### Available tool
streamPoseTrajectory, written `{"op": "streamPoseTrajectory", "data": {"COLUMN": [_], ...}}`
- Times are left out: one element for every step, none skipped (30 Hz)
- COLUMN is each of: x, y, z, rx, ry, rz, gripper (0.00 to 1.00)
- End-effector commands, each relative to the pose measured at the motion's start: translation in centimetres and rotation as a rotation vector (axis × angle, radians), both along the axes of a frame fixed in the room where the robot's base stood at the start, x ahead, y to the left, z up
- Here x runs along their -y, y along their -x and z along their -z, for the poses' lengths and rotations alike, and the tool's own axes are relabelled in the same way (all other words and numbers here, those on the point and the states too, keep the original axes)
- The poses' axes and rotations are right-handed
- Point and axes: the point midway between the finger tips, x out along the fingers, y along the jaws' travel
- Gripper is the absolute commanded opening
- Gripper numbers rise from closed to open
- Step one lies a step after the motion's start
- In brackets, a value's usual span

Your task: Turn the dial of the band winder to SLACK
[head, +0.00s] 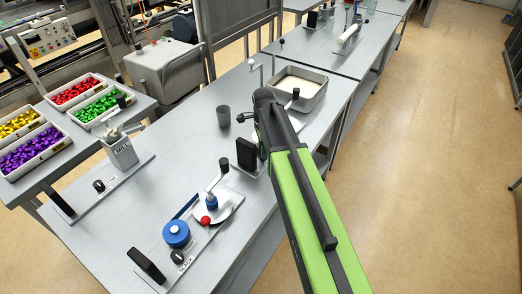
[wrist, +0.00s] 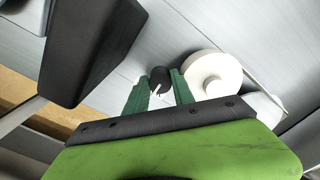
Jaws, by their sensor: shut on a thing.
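In the wrist view the two green fingers of my gripper (wrist: 161,83) are shut on a small black dial (wrist: 160,74) with a white pointer mark toward the lower left. A round white spool (wrist: 213,74) sits just right of it. No lettering shows there. In the head view my arm hides this dial and spool. A separate device at front left has a blue spool (head: 176,234) and its own black dial (head: 178,257), with SLACK lettering beside it. My gripper is away from that device.
A black upright block (head: 246,155) stands beside my arm; a large dark block looms close at upper left in the wrist view (wrist: 90,45). A dark cup (head: 223,116), a tray of pale material (head: 312,98) and a metal canister (head: 121,152) stand on the bench.

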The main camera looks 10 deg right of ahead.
Motion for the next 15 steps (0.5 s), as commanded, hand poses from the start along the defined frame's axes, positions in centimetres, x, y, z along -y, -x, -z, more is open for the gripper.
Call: {"op": "streamPoseTrajectory", "data": {"x": [0.08,0.08,0.08,0.09,0.09,0.09,0.09,0.09,0.09,0.09,0.09,0.09,0.09,0.09,0.08], "y": [0.0,0.0,0.01,0.0,0.0,0.0,0.0,0.0,0.01,0.01,0.01,0.01,0.0,0.0,0.0], "z": [0.01,0.01,0.01,0.01,0.01,0.01,0.01,0.01,0.01,0.01,0.01,0.01,0.01,0.01,0.01], "rx": [0.0,0.0,0.0,0.0,0.0,0.0,0.0,0.0,-0.001,-0.001,-0.001,-0.001,0.0,0.0,0.0], "ry": [0.001,0.001,0.001,0.001,0.001,0.001,0.001,0.001,0.001,0.001,0.001,0.001,0.001,0.001,0.001], "rz": [0.017,0.028,0.039,0.047,0.054,0.062,0.066,0.07,0.074,0.076,0.078,0.08,0.081,0.082,0.082], "gripper": [0.0,0.0,0.0,0.0,0.0,0.0,0.0,0.0,0.0,0.0,0.0,0.0,0.0,0.0,0.0]}}
